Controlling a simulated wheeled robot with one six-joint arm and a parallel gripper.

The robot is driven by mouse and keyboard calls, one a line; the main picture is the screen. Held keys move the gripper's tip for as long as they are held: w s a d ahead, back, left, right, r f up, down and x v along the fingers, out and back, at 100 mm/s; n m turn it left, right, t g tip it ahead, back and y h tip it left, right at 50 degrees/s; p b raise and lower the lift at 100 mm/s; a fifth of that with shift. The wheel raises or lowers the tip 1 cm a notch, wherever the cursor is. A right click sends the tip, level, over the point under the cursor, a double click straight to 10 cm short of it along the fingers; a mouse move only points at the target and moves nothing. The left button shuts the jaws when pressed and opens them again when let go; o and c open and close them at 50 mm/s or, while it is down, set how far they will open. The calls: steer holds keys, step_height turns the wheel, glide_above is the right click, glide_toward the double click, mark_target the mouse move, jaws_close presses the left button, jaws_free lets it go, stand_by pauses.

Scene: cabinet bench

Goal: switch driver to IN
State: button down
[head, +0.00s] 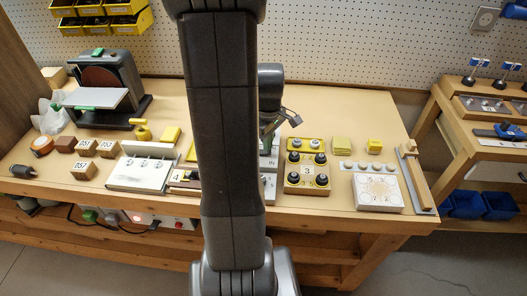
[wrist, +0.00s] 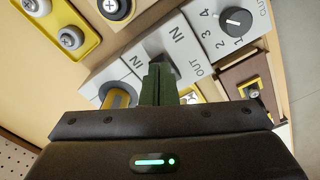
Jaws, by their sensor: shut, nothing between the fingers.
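In the wrist view a light grey panel (wrist: 187,42) carries the printed words IN and OUT.
A black dial (wrist: 236,21) with numbers sits right of the IN/OUT panel. A white board (head: 145,173) lies left, and a grinder-like machine (head: 105,85) stands at the back left.

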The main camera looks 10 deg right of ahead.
steer(key=shift+f+b, duration=0.45)
steer(key=shift+f, duration=0.2)
steer(key=shift+r, duration=0.2)
step_height(320, 180, up, 7)
steer(key=p, duration=0.5)
steer(key=shift+f+p, duration=0.1)
steer(key=shift+p, duration=0.3)
steer(key=shift+f, duration=0.2)
